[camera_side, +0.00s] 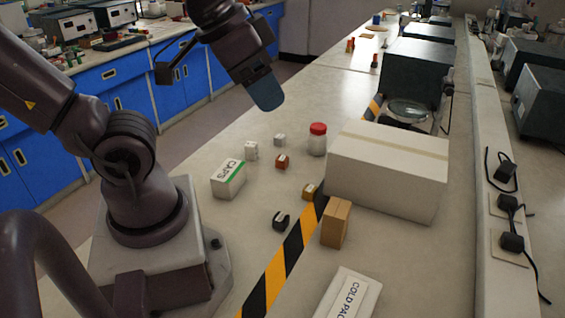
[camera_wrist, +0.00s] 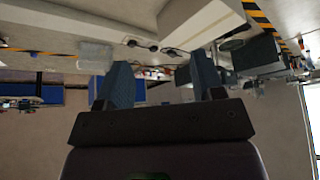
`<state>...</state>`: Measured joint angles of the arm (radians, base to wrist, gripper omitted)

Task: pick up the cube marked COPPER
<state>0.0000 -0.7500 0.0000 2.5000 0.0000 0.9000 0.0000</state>
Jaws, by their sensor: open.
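Several small blocks stand on the bench in the side view: a pale grey cube (camera_side: 279,140), a white block (camera_side: 251,150), a red-brown cube (camera_side: 282,162), a yellow-brown cube (camera_side: 310,192) and a dark block (camera_side: 281,220). Some bear marks too small to read, so I cannot tell which is marked COPPER. My gripper (camera_side: 266,93) is in the air above and behind the blocks, apart from all of them. In the wrist view my gripper (camera_wrist: 161,85) has its two blue fingers spread, with nothing between them.
A white box marked CAPS (camera_side: 228,179) stands left of the blocks. A red-lidded jar (camera_side: 317,139), a large white carton (camera_side: 388,168) and a brown box (camera_side: 336,222) stand right. A COLD PACK box (camera_side: 349,296) lies in front. Yellow-black tape (camera_side: 286,258) crosses the bench.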

